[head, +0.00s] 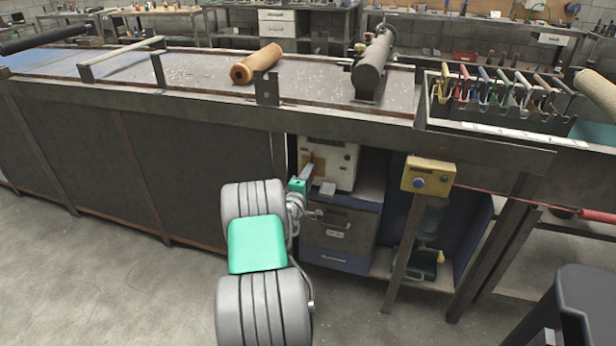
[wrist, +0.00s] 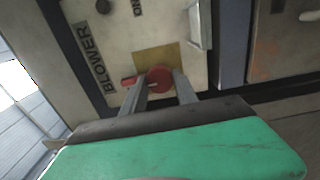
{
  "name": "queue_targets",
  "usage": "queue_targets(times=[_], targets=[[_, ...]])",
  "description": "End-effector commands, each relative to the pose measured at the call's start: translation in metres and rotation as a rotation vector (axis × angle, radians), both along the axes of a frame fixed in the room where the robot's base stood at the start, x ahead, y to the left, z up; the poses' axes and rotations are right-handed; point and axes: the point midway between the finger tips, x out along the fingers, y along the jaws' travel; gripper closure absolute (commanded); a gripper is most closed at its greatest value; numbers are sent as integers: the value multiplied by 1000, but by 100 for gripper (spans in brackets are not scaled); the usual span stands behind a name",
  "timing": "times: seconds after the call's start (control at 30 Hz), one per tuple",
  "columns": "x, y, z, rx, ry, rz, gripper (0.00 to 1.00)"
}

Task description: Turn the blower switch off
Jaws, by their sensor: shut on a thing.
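The blower panel (wrist: 113,35) is a cream box face marked "BLOWER" in the wrist view. A round red switch knob (wrist: 160,77) sits on a tan plate (wrist: 150,58) on it. My gripper (wrist: 160,88) has its two fingers on either side of the red knob and is shut on it. In the head view my gripper (head: 310,170) reaches the cream blower box (head: 335,157) under the bench, and my arm hides part of the box front. The knob's exact pointer direction is hard to read.
The box stands in a bay above a grey drawer unit (head: 338,232). A yellow box with a blue button (head: 428,176) is on a post to the right. The bench edge (head: 270,116) runs just above my gripper. A dark stool (head: 580,300) stands at lower right; open floor lies left.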

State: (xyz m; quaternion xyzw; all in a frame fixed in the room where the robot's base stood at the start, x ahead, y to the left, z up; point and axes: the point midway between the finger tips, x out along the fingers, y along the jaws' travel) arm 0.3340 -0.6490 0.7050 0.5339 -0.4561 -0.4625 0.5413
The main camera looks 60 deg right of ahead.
Motion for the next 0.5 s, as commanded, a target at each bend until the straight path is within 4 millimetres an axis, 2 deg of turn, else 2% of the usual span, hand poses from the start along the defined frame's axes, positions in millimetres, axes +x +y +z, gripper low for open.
queue_targets(times=[0.33,0.37,0.5], targets=[[-1,-2,4,-7,1,-4,100],[-1,-2,4,-7,1,-4,62],[0,-1,3,-5,1,-2,51]])
